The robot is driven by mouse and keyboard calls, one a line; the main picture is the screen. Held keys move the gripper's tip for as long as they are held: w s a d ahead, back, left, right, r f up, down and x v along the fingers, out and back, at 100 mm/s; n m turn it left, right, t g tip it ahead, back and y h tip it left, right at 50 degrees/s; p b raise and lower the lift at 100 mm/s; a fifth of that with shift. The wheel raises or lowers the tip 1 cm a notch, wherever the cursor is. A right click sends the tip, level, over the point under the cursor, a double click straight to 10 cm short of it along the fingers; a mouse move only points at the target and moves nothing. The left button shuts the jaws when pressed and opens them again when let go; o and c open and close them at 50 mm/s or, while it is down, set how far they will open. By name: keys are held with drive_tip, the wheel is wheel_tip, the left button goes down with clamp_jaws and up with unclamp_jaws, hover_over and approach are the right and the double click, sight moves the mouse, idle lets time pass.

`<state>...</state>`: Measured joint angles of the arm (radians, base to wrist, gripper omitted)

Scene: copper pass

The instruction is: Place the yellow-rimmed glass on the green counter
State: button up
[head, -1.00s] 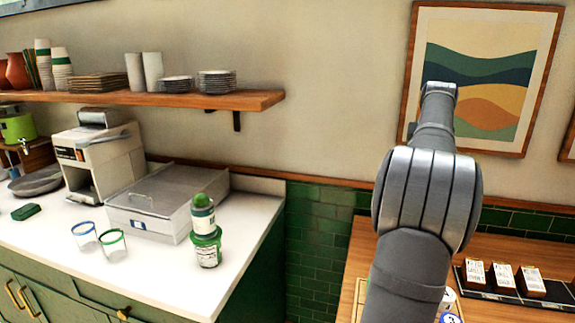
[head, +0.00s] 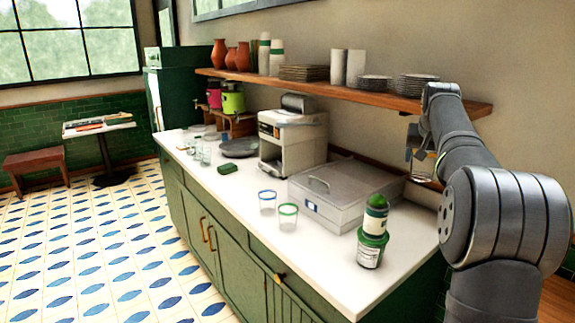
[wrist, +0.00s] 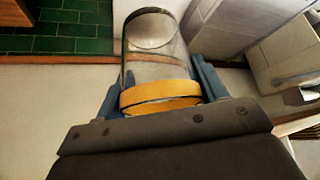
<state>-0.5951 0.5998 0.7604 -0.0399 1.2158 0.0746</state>
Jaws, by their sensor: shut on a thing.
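The yellow-rimmed glass (wrist: 160,75) is clear with a broad yellow band, and my gripper (wrist: 165,98) is shut on it near the band. In the head view the glass (head: 423,166) hangs below my gripper (head: 416,150), apart from any surface, in front of the wall at the right end of the shelf. The fingers are small and partly hidden there. The green counter (head: 325,258) has green cabinet fronts and a white top; it runs across the middle of the head view, to the left of my gripper.
On the counter stand a blue-rimmed glass (head: 267,203), a green-rimmed glass (head: 288,217), a green jar stack (head: 370,250), a grey lidded box (head: 325,205) and a white machine (head: 290,145). A wooden shelf (head: 450,104) overhangs the back.

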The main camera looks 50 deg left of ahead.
drive_tip(key=s+a+n+g+y, duration=0.15)
drive_tip(key=s+a+n, duration=0.25)
drive_tip(key=s+a, duration=1.55)
drive_tip(key=shift+w+a+f, duration=0.1)
drive_tip(key=shift+f, duration=4.55)
drive_tip(key=shift+w+a+f, duration=0.1)
drive_tip(key=shift+w+f, duration=0.05)
drive_tip(key=shift+f, duration=4.55)
drive_tip(key=shift+w+a+f, duration=0.1)
drive_tip(key=shift+f, duration=4.55)
drive_tip(key=shift+f, duration=0.1)
drive_tip(key=o, duration=1.1)
